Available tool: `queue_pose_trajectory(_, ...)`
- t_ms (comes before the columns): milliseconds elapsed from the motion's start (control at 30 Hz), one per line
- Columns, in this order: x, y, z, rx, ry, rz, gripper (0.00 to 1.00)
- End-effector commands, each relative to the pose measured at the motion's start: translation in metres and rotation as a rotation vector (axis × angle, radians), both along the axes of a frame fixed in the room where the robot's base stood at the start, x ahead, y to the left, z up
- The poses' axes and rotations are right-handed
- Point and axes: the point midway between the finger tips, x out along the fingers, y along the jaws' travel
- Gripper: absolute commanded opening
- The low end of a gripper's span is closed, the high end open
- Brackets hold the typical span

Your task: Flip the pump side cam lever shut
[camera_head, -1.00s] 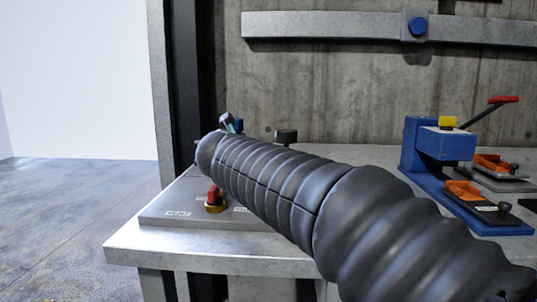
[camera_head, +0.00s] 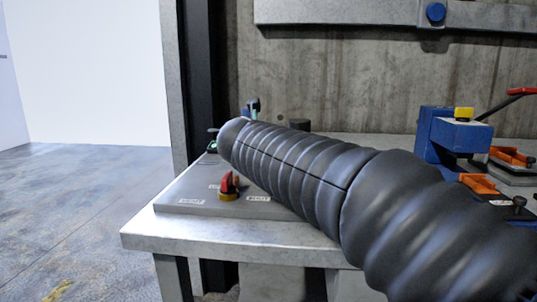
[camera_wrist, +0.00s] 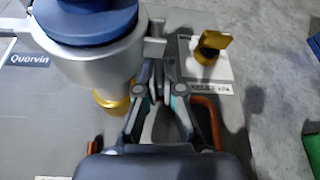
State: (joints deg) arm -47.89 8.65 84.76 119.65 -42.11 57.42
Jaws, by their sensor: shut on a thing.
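In the wrist view a silver coupling body (camera_wrist: 95,55) with a blue cap (camera_wrist: 95,20) stands at upper left, above a brass fitting (camera_wrist: 110,100). Short silver lever arms stick out on its right side. My gripper (camera_wrist: 158,82) has its fingers close together beside the coupling, shut on the cam lever (camera_wrist: 155,50) at its right. The fingertips hide part of the lever, and its exact angle is hard to tell. In the head view my sleeved arm hides most of the coupling and gripper.
A yellow valve handle (camera_wrist: 212,43) stands right of the coupling, above an orange-red handle (camera_wrist: 206,118). In the head view a red-handled valve (camera_head: 229,184) sits near the bench front (camera_head: 240,232). A blue clamp fixture (camera_head: 445,140) stands at right.

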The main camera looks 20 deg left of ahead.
Motion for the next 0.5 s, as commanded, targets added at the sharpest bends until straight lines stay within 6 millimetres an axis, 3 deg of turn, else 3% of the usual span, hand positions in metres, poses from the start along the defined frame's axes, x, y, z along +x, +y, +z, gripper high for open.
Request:
queue_pose_trajectory(200,-0.0003,0.0007,-0.0023,-0.001,0.003,0.001,0.0)
queue_pose_trajectory(300,-0.0002,0.0007,-0.0021,-0.001,0.003,0.001,0.29)
queue_pose_trajectory(333,-0.0003,0.0007,-0.002,-0.001,0.003,0.001,0.32)
queue_pose_trajectory(500,-0.0003,0.001,-0.0012,0.0,0.001,0.002,0.32)
